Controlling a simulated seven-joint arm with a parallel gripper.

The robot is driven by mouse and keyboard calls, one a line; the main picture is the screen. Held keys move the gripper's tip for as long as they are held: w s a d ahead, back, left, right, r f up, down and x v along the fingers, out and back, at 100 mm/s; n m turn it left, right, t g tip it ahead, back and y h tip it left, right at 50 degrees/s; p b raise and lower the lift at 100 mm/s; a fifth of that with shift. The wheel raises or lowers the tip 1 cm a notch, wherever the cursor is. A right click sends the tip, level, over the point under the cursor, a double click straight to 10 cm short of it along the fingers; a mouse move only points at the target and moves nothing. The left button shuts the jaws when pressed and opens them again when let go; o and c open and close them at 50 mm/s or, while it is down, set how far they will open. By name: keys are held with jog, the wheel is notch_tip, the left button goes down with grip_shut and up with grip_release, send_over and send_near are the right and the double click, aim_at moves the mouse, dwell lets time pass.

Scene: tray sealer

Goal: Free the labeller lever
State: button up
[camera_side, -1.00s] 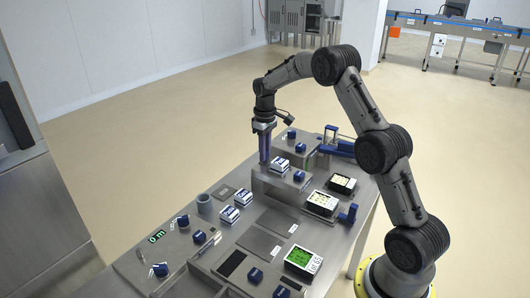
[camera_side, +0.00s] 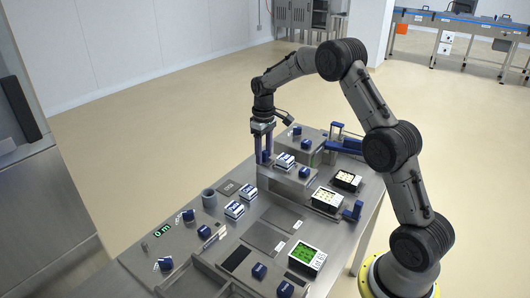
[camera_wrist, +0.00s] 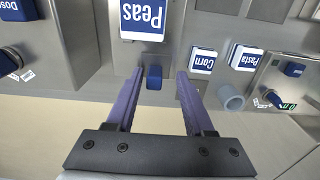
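My gripper (camera_side: 263,159) is open and points down at the left end of a raised grey block (camera_side: 283,181). In the wrist view its two purple-blue fingers (camera_wrist: 159,75) stand apart. A small blue lever-like piece (camera_wrist: 154,77) shows between the fingertips, with gaps on both sides; I cannot tell how deep the fingers reach around it. It sits at the block's edge, just beyond a "Peas" box (camera_wrist: 143,20). In the side view that box (camera_side: 285,162) stands on the block, and this blue piece is hidden. I cannot tell for certain which part is the labeller lever.
"Corn" (camera_wrist: 202,60) and "Pasta" (camera_wrist: 244,57) boxes stand on the table near a grey cup (camera_wrist: 230,97). A blue knob (camera_side: 304,172) is on the block's right part. Blue-handled fixtures (camera_side: 343,143) stand behind. A green screen (camera_side: 307,255) is at the front.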

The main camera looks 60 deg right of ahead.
aim_at(264, 152)
jog(key=shift+d, duration=0.1)
notch_tip(264, 152, up, 14)
dwell(0.6)
jog(key=shift+f, duration=0.1)
